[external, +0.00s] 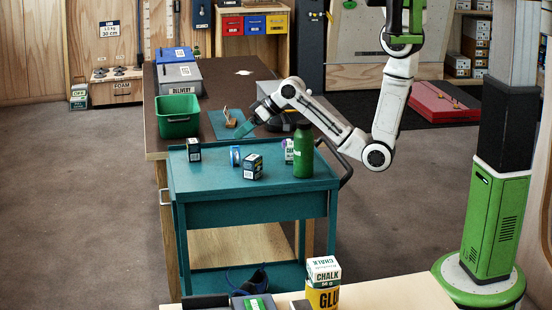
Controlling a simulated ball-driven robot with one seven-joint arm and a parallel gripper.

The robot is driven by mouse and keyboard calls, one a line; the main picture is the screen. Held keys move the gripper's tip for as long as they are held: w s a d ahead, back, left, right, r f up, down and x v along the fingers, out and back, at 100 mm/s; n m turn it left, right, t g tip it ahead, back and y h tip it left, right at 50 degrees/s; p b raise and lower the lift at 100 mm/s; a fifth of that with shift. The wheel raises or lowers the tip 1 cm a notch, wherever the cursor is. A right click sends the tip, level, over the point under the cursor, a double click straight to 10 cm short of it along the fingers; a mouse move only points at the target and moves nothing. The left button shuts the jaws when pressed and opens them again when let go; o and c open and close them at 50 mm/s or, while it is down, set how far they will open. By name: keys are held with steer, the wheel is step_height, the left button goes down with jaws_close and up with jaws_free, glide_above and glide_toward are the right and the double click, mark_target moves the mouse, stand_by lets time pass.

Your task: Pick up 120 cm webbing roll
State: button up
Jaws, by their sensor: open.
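A small blue roll (235,155), which looks like the webbing roll, stands on edge on the teal cart top (200,180), near its middle. My gripper (244,131) reaches in from the right and points down to the left. In the picture it is just above the roll and apart from it. It is open, with nothing seen in it. The fingertips are small, and how far they are from the roll in depth is hard to tell. No label on the roll can be read.
A green bottle (303,152) and another chalk box (289,150) stand at the right. Behind the cart, a dark-topped counter (215,100) holds a green bin (178,116). The cart's front left is clear.

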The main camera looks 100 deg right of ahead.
steer(key=s+d+f+g+b, duration=0.1)
steer(key=s+d, duration=0.3)
steer(key=d, duration=0.4)
steer(key=s+d+f+g+b, duration=0.1)
steer(key=s+d+g+b, duration=0.15)
steer(key=d, duration=0.55)
steer(key=s+d+f+n+g+b, duration=0.1)
steer(key=s+d+g, duration=0.1)
steer(key=s+d, duration=0.5)
steer(key=s+d+f+g+b, duration=0.1)
steer(key=s+d+f, duration=0.1)
steer(key=s, duration=0.8)
steer(key=shift+y, duration=0.4)
steer(key=x, duration=1)
steer(key=shift+d, duration=0.3)
steer(key=shift+c, duration=0.2)
steer(key=c, duration=1.1)
